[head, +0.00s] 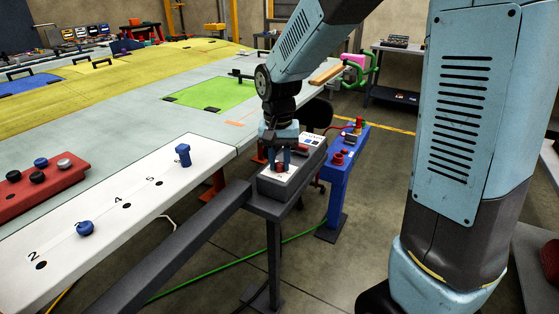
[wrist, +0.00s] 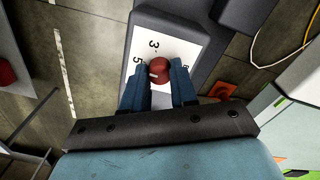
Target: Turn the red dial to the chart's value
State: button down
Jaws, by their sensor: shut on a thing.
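The red dial (wrist: 159,68) sits on a white numbered face (wrist: 178,27) in the wrist view. My gripper (wrist: 160,80) has one blue finger on each side of it and is shut on it. A pale mark shows on the dial's left side, toward a 5; a 3 shows above, and a partly hidden figure lies to the right. In the head view, my gripper (head: 279,160) reaches down to the grey dial box (head: 297,195), and its fingers cover much of the dial. A small dark-marked panel (head: 313,140) stands behind the dial; I cannot read it.
A white board (head: 100,225) with numbered holes lies at the left, with a blue knob (head: 85,228) near 3 and a blue peg (head: 183,155) at its far end. A blue stand (head: 343,170) with red buttons is right of the dial box. A grey rail runs beside the board.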

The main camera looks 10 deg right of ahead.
aim_at(278, 164)
jog(key=c, duration=0.9)
grip_release()
notch_tip(278, 164, up, 14)
jog(key=shift+a+f, duration=0.1)
jog(key=shift+a, duration=0.05)
jog(key=s+d+t, duration=0.2)
jog(key=s+d, duration=0.2)
jog(key=s, duration=0.2)
jog(key=s+d+r+n+t, duration=0.1)
jog(key=s+d, duration=0.4)
jog(key=s, duration=0.1)
jog(key=s+d+n+t, duration=0.1)
jog(key=s+d+t, duration=0.1)
jog(key=s+d, duration=0.3)
jog(key=shift+s+d+r+t, duration=0.2)
jog(key=shift+s+t, duration=0.1)
jog(key=shift+s, duration=0.2)
